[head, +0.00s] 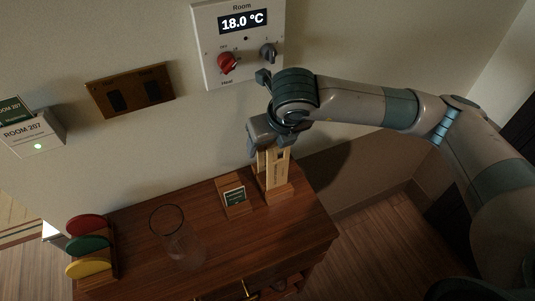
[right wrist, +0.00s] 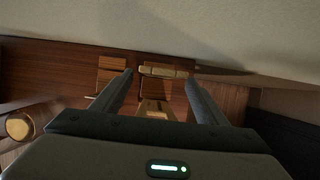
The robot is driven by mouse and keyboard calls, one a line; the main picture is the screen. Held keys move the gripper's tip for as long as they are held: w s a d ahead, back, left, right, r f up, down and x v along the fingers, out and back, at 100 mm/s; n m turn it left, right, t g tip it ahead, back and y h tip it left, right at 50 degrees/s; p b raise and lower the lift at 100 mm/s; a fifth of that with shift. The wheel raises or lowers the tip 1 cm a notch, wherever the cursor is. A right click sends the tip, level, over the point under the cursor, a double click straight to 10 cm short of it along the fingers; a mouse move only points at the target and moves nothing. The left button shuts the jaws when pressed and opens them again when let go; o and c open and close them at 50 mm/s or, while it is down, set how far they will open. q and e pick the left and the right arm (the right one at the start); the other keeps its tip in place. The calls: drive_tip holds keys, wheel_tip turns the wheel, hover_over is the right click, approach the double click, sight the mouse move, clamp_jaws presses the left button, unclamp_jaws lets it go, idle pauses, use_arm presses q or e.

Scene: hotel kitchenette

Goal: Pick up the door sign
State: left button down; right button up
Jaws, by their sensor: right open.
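The door sign appears to be the tan upright piece (head: 275,170) with small dark markings, standing in a wooden holder (head: 279,194) at the back right of the cabinet top. My right gripper (head: 267,148) is at its upper end, pointing down, and hides part of it. In the right wrist view the open fingers (right wrist: 158,82) reach toward the cabinet, with a light wooden edge (right wrist: 163,72) showing between their tips. I cannot tell whether either finger touches it. My left gripper is not in view.
A small framed card on a wooden stand (head: 235,198) is just left of the holder. A clear glass (head: 177,240) and a rack of coloured discs (head: 88,246) stand farther left on the cabinet (head: 140,215). A thermostat panel (head: 238,45) is on the wall behind.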

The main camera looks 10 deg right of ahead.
sight(268, 147)
drive_tip(key=x, duration=0.3)
drive_tip(key=shift+w+f+b, duration=0.15)
drive_tip(key=shift+f+b, duration=0.05)
drive_tip(key=shift+b, duration=0.1)
drive_tip(key=shift+w+f, duration=0.2)
drive_tip(key=shift+f, duration=0.1)
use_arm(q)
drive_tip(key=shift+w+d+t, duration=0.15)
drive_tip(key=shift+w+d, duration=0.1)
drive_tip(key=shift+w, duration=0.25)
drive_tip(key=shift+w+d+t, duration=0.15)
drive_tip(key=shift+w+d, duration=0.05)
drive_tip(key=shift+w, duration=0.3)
use_arm(e)
drive_tip(key=c, duration=1.1)
